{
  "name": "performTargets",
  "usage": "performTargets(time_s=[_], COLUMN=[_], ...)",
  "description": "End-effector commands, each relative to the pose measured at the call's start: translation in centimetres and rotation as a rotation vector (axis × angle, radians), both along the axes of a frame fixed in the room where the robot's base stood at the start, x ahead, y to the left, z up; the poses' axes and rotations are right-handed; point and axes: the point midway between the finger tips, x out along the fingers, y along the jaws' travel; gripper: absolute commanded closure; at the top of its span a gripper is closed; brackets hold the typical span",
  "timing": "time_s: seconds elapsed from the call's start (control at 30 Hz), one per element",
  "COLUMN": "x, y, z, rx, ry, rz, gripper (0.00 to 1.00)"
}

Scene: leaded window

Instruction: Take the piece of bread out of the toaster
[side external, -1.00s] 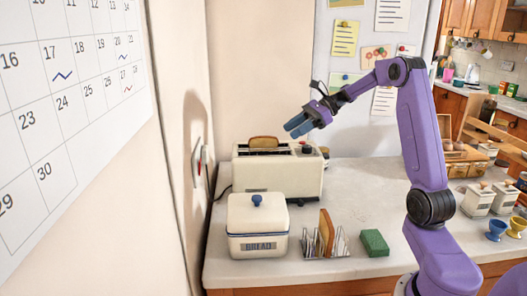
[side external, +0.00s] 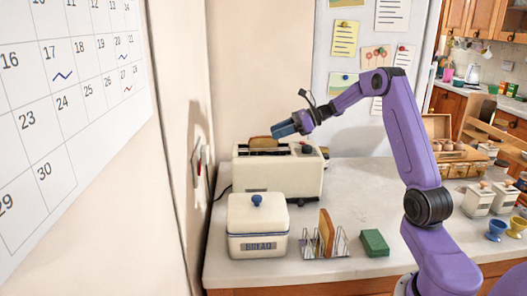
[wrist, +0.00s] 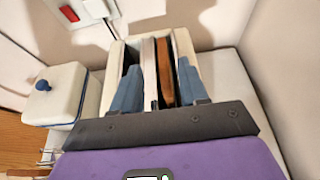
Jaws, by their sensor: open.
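The piece of bread (side external: 264,142) stands upright in the cream toaster (side external: 272,176), its brown top edge above the slot. My gripper (side external: 279,131) is open, with its blue fingers just right of and slightly above the bread in the side view. In the wrist view the toaster (wrist: 114,72) lies ahead, and the brown bread (wrist: 166,78) shows between the two spread fingers of my gripper (wrist: 160,68). The fingers appear apart from the bread, though contact is hard to judge. The lower part of the bread is hidden inside the toaster.
A lidded bread box (side external: 257,228) stands in front of the toaster. A wire rack (side external: 310,245) holding another slice (side external: 327,232) and a green block (side external: 375,242) are to its right. The wall is close on the left.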

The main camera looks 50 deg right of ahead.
Motion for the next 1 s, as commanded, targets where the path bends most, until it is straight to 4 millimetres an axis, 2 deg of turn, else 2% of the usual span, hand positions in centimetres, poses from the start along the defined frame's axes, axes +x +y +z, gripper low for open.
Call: performTargets(time_s=[0.27,0.53,0.87,0.93,1.0], x=[1.3,3.9,4.4,4.4,4.4], y=[1.3,3.4,3.9,3.9,3.9], z=[-0.7,-2.0,-2.3,-2.3,-2.3], rx=[-0.001,0.000,-0.002,-0.001,-0.001], ry=[0.001,0.000,-0.001,0.000,0.000], rz=[0.002,0.002,0.001,0.000,0.000], gripper=[0.56,0.56,0.56,0.73,0.95])
